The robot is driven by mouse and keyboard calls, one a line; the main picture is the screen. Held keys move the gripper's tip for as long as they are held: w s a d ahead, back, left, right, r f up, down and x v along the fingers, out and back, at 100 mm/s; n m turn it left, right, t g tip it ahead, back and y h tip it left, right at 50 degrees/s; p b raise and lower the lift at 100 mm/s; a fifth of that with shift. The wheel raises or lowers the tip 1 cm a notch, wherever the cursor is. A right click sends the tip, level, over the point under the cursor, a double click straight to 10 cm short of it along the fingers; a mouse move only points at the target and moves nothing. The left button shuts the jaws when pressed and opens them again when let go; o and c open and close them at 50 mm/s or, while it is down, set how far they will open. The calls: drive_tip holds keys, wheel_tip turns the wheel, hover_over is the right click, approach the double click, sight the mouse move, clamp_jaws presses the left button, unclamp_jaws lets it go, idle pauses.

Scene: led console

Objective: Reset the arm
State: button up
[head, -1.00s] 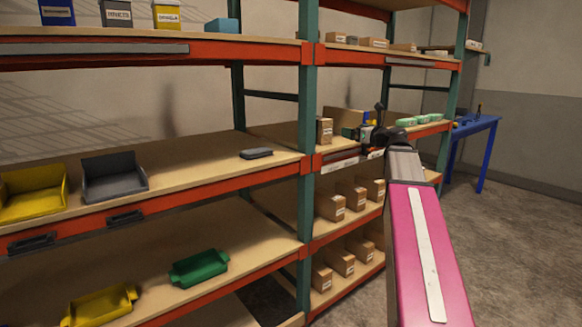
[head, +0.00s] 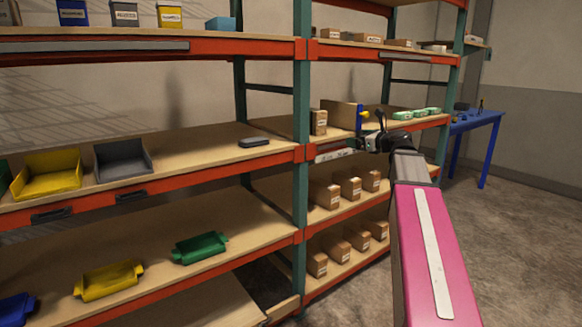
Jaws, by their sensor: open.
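My gripper (head: 370,130) is at the far end of my pink arm (head: 424,250), right of the middle of the head view. It shows small and dark in front of the middle shelf of the right-hand rack bay. Its fingers point away and to the left, and I see nothing held in it. A small yellow and blue thing (head: 363,117) shows just behind the gripper; I cannot tell whether they touch. No LED console can be made out.
The rack's green upright (head: 301,130) stands left of my arm. A yellow bin (head: 47,175), a grey bin (head: 122,161) and a dark flat object (head: 254,142) sit on the middle shelf. Brown boxes (head: 325,194) fill lower shelves. A blue table (head: 472,125) stands right; floor there is clear.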

drive_tip(key=s+a+f+n+g+h, duration=0.1)
drive_tip(key=s+a+f+n+g, duration=0.2)
drive_tip(key=f, duration=0.5)
drive_tip(key=s+a+f+n+g+h, duration=0.1)
drive_tip(key=s+a+f+n, duration=0.1)
drive_tip(key=f+n, duration=0.5)
drive_tip(key=s+a+f+n+g+h, duration=0.1)
drive_tip(key=s+a+f+g+h, duration=0.15)
drive_tip(key=f, duration=0.75)
drive_tip(key=s+f+n+g+h, duration=0.5)
drive_tip(key=s+f+n, duration=1)
drive_tip(key=f, duration=0.6)
drive_tip(key=s+g, duration=0.1)
drive_tip(key=s, duration=0.1)
drive_tip(key=shift+s+g, duration=0.35)
drive_tip(key=shift+s, duration=0.05)
drive_tip(key=shift+d+f, duration=0.1)
